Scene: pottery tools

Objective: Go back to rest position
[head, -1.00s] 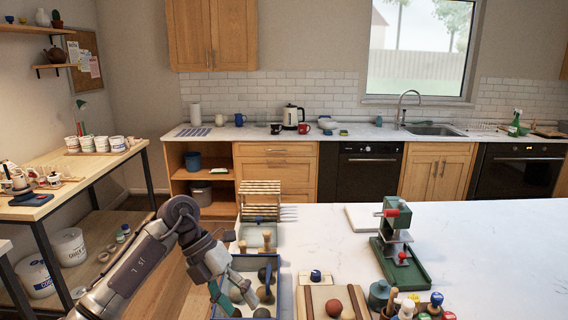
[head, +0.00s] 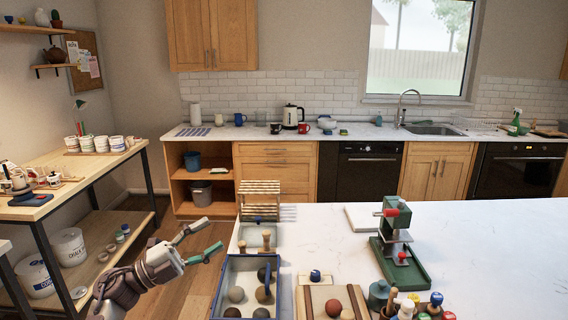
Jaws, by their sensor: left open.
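My left gripper (head: 202,240) is open and empty. It is to the left of the white worktop (head: 490,245), over the wooden floor, with its fingers pointing right and apart. It touches nothing that I can see. A blue tray (head: 218,298) with several dark and brown balls stands at the worktop's left edge, right of the gripper. My right gripper is not in view.
A wooden board (head: 311,303) with a reddish ball, a green press (head: 414,272) and several small tools stand on the worktop. A wooden rack (head: 260,188) is behind the tray. A wooden shelf table (head: 95,165) stands at left. Floor between is clear.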

